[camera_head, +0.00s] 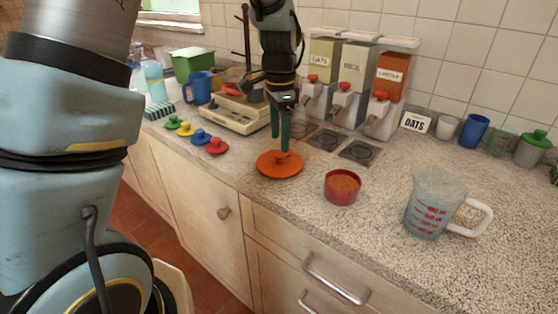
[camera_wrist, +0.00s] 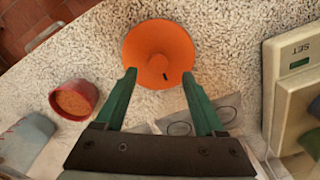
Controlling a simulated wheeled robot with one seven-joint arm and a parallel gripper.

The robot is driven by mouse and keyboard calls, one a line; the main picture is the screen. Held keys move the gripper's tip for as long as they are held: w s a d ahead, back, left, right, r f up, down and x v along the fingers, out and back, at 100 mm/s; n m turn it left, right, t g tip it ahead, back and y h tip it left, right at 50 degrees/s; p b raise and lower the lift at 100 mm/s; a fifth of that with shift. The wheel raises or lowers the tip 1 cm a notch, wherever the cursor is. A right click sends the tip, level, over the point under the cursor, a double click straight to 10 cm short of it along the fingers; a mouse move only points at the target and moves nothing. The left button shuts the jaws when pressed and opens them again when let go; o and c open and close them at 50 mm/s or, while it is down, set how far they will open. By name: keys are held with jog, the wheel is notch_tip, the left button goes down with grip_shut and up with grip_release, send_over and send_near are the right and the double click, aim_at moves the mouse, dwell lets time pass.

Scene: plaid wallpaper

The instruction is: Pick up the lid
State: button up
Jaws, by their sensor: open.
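The orange lid (camera_head: 279,165) lies flat on the speckled counter near its front edge. It is round with a small knob in the middle, and it also shows in the wrist view (camera_wrist: 158,43). My gripper (camera_head: 282,146) points down above the lid, with its green fingers close over the knob. In the wrist view my gripper (camera_wrist: 160,80) is open, its two fingers spread apart and nothing between them. The lid's knob lies ahead of the fingertips, roughly centred between them. I cannot tell whether a finger touches the lid.
A red cup (camera_head: 342,187) with brown contents stands right of the lid. A measuring jug (camera_head: 432,205) is farther right. Small coloured lids (camera_head: 201,136) and a scale (camera_head: 235,112) are to the left. Dispensers (camera_head: 348,95) stand behind. The counter's front edge is close.

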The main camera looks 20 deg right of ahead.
aim_at(280, 154)
notch_tip(280, 154, down, 4)
jog(key=shift+s+f+p, duration=0.1)
jog(key=shift+s+p, duration=0.05)
jog(key=shift+p, duration=0.45)
jog(key=shift+c, duration=0.4)
grip_shut()
